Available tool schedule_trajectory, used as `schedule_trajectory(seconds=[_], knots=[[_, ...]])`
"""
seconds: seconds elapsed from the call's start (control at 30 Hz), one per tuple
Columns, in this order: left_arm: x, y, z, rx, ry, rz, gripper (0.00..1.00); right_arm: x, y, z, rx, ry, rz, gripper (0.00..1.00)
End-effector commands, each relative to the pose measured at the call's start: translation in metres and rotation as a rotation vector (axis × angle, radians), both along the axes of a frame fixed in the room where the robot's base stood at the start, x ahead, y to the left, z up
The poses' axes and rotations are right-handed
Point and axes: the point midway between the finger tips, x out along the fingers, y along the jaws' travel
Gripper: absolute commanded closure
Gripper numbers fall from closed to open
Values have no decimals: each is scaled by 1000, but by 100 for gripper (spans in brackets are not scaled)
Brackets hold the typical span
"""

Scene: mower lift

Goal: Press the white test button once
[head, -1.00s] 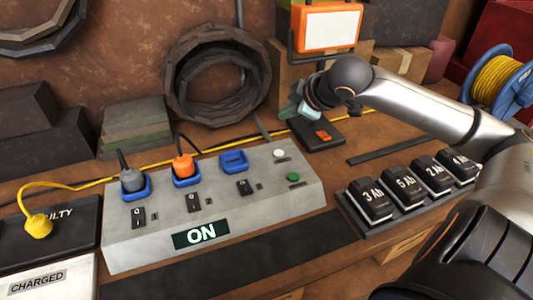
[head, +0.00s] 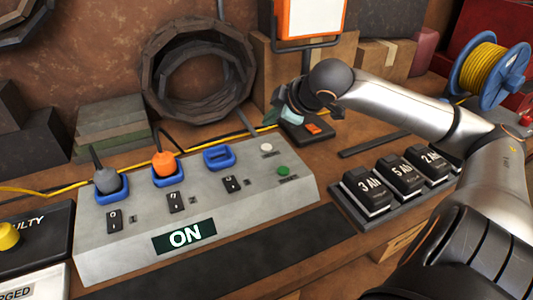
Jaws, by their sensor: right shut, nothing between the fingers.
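The white test button (head: 266,147) is a small round button on the upper right of the sloped grey panel box (head: 230,205), above a green button (head: 283,170). The box's display (head: 184,236) reads ON. A grey plug and an orange plug (head: 164,161) sit in blue sockets; a third blue socket (head: 219,158) is empty. My right gripper (head: 288,113) is shut and empty, behind and to the right of the white button, apart from it. My arm's wrist partly hides its fingers. My left gripper is not in view.
A dark block with an orange switch (head: 313,128) lies just below my right gripper. Labelled battery packs (head: 403,175) stand in a row at the right. An orange-framed lamp (head: 310,18) and a yellow cable reel (head: 485,68) are behind. A yellow cable runs behind the box.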

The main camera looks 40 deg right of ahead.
Motion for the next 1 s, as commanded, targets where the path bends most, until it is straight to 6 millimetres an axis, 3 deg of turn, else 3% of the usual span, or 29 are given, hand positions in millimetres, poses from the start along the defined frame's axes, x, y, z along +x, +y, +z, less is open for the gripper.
schedule_trajectory(seconds=[0.03,0.33,1.0], knots=[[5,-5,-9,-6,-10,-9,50,0,0,-15,-1,-1,-1,100],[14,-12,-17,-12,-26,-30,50,0,0,-43,2,1,0,100],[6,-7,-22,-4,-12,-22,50,0,0,-48,1,1,1,100]])
